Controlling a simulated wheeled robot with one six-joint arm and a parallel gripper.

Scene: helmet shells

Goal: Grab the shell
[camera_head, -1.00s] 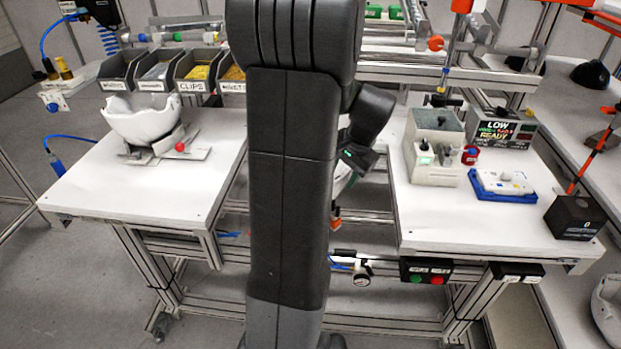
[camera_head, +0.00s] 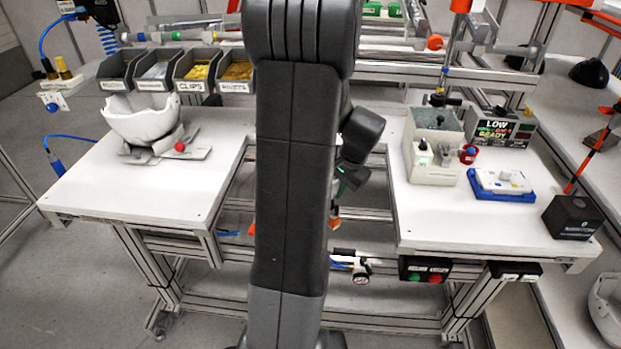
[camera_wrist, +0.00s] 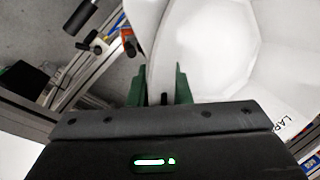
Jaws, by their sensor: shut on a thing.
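In the wrist view my gripper (camera_wrist: 160,80) has its two green fingers on either side of the rim of a white shell (camera_wrist: 212,50) and is shut on it. The shell's smooth, hollow inside fills the upper middle and right of that view. Another white shell (camera_head: 142,117) sits open side up on a grey stand on the left table. Part of another white shell (camera_head: 606,308) shows at the lower right edge.
The left table (camera_head: 130,192) has a clear front, with several parts bins (camera_head: 195,70) behind it. The right table (camera_head: 450,217) carries a grey fixture box (camera_head: 432,145), a blue tray (camera_head: 500,196) and a black box (camera_head: 573,217). A gap with frame rails lies between the tables.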

